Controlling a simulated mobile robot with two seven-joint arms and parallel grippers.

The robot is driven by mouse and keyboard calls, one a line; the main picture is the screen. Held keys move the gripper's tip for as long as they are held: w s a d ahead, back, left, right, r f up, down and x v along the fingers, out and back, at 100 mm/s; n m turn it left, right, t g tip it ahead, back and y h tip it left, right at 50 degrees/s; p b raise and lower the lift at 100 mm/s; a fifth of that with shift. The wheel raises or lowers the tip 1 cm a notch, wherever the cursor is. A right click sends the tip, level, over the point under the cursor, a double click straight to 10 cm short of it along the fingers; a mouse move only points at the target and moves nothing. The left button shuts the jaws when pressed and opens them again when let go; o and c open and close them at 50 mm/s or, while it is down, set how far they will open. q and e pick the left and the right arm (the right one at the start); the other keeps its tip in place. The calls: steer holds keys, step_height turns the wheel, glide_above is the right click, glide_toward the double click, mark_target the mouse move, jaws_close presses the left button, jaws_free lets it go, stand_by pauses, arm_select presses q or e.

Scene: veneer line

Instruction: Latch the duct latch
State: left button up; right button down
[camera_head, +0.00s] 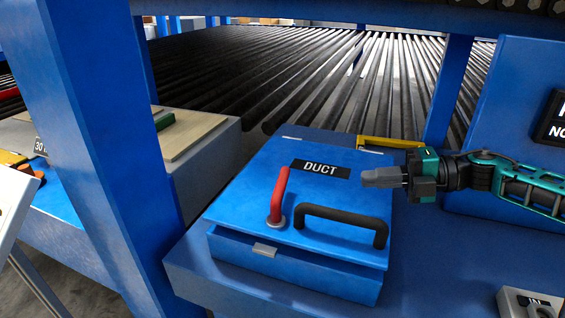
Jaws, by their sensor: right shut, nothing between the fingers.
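The duct latch is a red lever (279,196) on a round grey pivot, near the front edge of a blue box lid labelled DUCT (322,232). The lever points away from the front edge, toward the label. A small grey catch (265,250) sits on the box front below the pivot. A black handle (342,220) is fixed on the lid to the right of the lever. The lid's front edge looks slightly above the box body. My right gripper (372,178) is shut and empty, above the lid's right side, apart from the lever. My left gripper is not in view.
A blue post (95,140) stands left of the box. Dark rollers (330,75) run behind it. A yellow piece (392,142) lies at the back right. A sign panel (500,110) stands at the right, and a grey switch box (528,303) at the front right.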

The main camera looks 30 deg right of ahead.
mark_target(287, 180)
steer(key=shift+w+a, duration=0.15)
steer(key=shift+w, duration=0.4)
steer(key=x, duration=0.3)
steer(key=shift+a+r, duration=0.1)
steer(key=shift+a, duration=0.2)
steer(key=shift+w+a, duration=0.25)
steer(key=shift+b+x, duration=0.5)
steer(key=shift+x, duration=1)
steer(key=shift+f+b+x, duration=0.25)
steer(key=shift+b+x, duration=0.8)
steer(key=shift+x, duration=0.2)
steer(key=shift+w+a, duration=0.1)
steer(key=shift+w, duration=0.1)
steer(key=shift+x, duration=1.2)
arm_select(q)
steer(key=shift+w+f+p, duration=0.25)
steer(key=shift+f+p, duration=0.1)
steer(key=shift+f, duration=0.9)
arm_select(e)
steer(key=shift+w+a+f, duration=0.1)
steer(key=shift+w+a, duration=0.15)
steer(key=shift+a, duration=0.15)
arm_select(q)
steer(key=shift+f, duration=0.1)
arm_select(e)
steer(key=shift+w, duration=0.15)
